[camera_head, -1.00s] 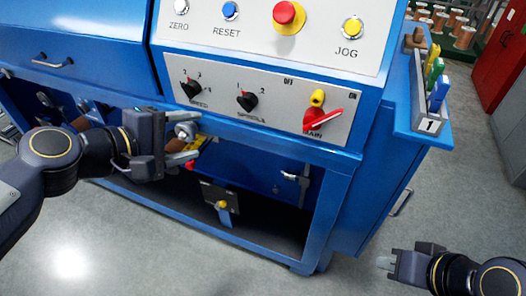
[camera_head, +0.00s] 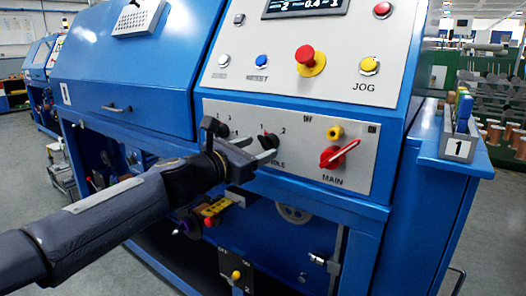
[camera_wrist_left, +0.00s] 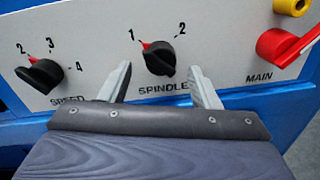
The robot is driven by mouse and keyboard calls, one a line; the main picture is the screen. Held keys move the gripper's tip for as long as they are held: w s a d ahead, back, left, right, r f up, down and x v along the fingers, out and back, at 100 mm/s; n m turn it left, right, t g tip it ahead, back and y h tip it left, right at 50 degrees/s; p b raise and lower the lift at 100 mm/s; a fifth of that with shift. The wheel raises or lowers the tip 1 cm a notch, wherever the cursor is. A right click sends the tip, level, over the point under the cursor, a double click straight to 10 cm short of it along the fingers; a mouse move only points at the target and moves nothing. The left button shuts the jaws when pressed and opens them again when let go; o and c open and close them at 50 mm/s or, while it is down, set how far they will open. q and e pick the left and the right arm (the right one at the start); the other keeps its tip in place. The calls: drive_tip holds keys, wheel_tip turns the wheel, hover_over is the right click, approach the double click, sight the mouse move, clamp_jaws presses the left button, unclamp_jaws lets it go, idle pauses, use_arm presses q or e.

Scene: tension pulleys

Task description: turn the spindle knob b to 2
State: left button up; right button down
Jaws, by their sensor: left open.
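The spindle knob (camera_wrist_left: 158,58) is a black rotary knob with a red pointer mark, above the SPINDLE label. In the left wrist view its red mark points up and left, toward the 1; the 2 is on its upper right. In the head view the knob (camera_head: 268,136) is partly hidden by my gripper. My left gripper (camera_head: 268,150) is open in front of the panel. In the wrist view its two fingers (camera_wrist_left: 160,68) stand apart, one on each lower side of the knob. I cannot tell whether they touch the panel. My right gripper is out of view.
The speed knob (camera_wrist_left: 40,74) is left of the spindle knob. The red MAIN switch (camera_head: 338,154) and a yellow knob (camera_head: 335,132) are to the right. A red mushroom button (camera_head: 306,56) and a yellow JOG button (camera_head: 370,65) are on the panel above.

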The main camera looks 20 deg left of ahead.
sight(268, 143)
use_arm(q)
drive_tip(key=shift+x, duration=1.3)
drive_tip(key=c, duration=1)
drive_tip(key=shift+o, duration=0.2)
